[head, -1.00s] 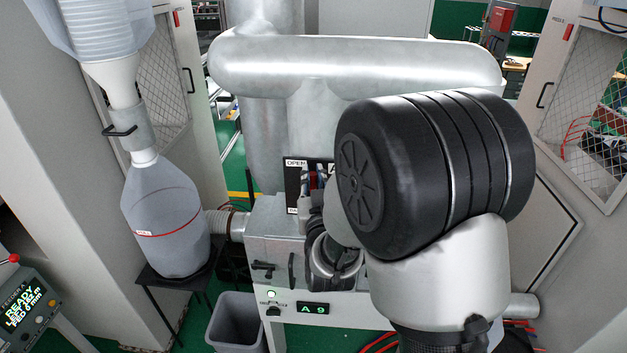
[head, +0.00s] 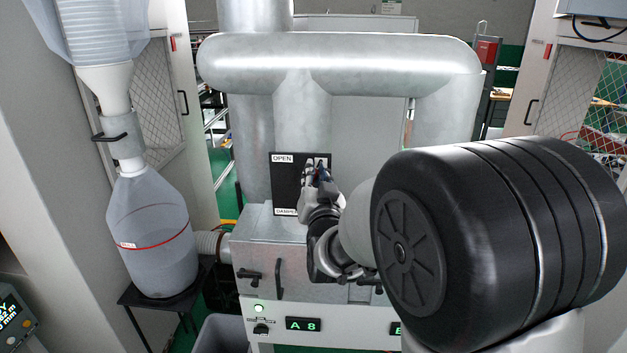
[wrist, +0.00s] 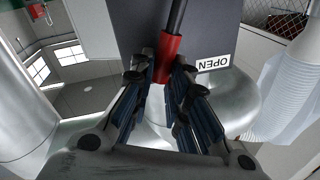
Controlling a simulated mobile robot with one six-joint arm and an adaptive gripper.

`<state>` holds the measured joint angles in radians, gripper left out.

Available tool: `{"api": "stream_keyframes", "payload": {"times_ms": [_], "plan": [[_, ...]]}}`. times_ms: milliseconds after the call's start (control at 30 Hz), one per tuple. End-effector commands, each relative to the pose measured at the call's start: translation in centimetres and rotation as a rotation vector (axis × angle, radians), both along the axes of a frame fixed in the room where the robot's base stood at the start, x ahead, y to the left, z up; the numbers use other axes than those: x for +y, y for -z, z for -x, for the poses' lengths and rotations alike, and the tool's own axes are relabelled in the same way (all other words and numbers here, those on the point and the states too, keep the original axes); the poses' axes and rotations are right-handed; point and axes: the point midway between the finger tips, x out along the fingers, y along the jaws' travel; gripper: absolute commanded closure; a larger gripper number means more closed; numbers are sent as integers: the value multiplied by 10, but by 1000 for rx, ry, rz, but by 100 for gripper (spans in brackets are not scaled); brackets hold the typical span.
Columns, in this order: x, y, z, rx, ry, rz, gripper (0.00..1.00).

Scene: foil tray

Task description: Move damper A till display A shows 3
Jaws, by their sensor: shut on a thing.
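Damper A's lever has a dark rod and a red grip (wrist: 168,60), seen in the wrist view. My gripper (wrist: 160,78) is shut on the red grip, a blue-padded finger on each side. In the head view my gripper (head: 315,174) is in front of the dark damper plate (head: 285,186), near its top right. The plate reads OPEN at the top and has a partly covered DAMPER label at the bottom. The gripper and arm hide most of the lever there. Display A (head: 303,324) on the white front panel reads "A 8" in green.
Display B (head: 396,328) is mostly hidden by my arm. A clear collection bottle (head: 150,235) stands at left. A large horizontal duct (head: 340,65) runs above the plate.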

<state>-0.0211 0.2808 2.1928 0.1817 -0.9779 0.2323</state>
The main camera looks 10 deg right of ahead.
Motion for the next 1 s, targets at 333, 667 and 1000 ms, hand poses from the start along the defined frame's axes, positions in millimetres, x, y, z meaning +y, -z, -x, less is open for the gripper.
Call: {"api": "stream_keyframes", "payload": {"times_ms": [333, 667, 1000], "plan": [[0, -1, 0, -1, -1, 0, 70], [0, 0, 0, 0, -1, 1, 64], [5, 1, 34, 0, -2, 1, 64]]}}
